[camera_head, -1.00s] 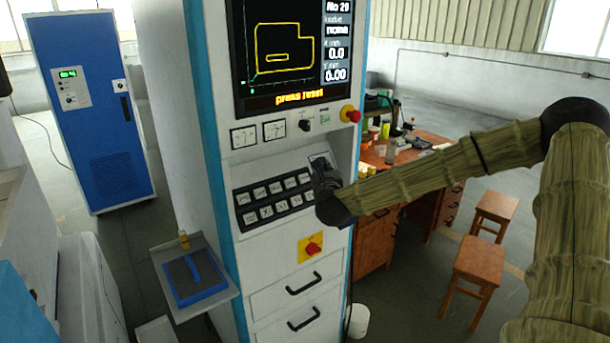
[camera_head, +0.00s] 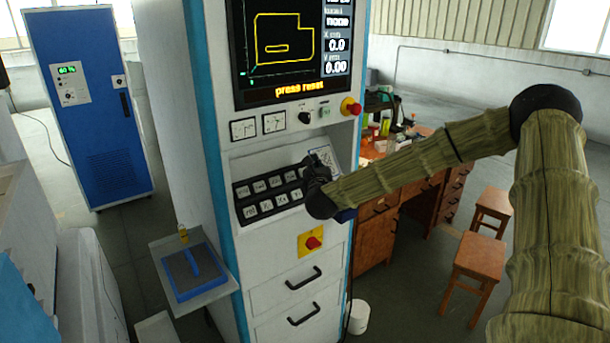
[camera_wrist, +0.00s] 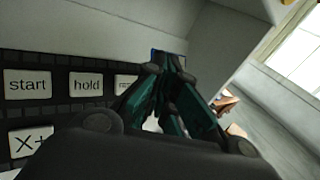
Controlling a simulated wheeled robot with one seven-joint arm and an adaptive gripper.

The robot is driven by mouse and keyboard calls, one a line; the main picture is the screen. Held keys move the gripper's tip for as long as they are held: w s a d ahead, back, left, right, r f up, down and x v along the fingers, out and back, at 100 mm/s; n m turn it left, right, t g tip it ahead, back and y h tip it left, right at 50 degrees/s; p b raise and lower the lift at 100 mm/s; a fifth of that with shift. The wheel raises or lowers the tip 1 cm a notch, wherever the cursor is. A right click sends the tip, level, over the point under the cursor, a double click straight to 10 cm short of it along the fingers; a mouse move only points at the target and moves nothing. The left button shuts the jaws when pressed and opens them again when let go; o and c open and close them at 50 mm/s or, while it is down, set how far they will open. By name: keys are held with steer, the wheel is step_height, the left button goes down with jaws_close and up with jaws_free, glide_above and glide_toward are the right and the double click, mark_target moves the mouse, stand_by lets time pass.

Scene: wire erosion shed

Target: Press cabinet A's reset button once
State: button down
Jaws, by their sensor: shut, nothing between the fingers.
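A white and blue control cabinet (camera_head: 283,220) stands in the middle of the head view, its screen (camera_head: 285,45) reading "press reset". Its sloped key panel shows "start" (camera_wrist: 27,84) and "hold" (camera_wrist: 86,83) keys in the wrist view. Beside "hold" is a key (camera_wrist: 125,82) whose label begins with "re"; the fingers cover the rest. My gripper (camera_head: 312,163) is shut and empty at the right part of the panel. In the wrist view its fingertips (camera_wrist: 166,62) lie just right of the partly hidden key; contact cannot be told. No letter A is readable.
A red knob (camera_head: 351,106) juts out above the panel, and a red switch on yellow (camera_head: 312,243) sits below. A side shelf (camera_head: 195,270) with a blue tray is at left. A wooden desk (camera_head: 385,195) and stools stand at right; a blue cabinet (camera_head: 92,130) is behind left.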

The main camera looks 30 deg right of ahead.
steer(key=shift+w+a+f+b, duration=0.15)
steer(key=shift+w+f+b, duration=0.8)
steer(key=shift+b, duration=0.1)
steer(key=shift+w+b, duration=0.4)
steer(key=shift+w, duration=0.1)
steer(key=shift+w+a+f+b, duration=0.1)
steer(key=shift+w+f+b, duration=0.45)
steer(key=shift+b, duration=0.9)
stand_by(1.2)
steer(key=shift+r, duration=0.15)
stand_by(0.3)
steer(key=shift+s+r, duration=0.4)
steer(key=shift+s, duration=0.2)
steer(key=s+r, duration=0.1)
steer(key=s, duration=0.1)
steer(key=s+r, duration=0.2)
steer(key=shift+d, duration=0.2)
stand_by(0.4)
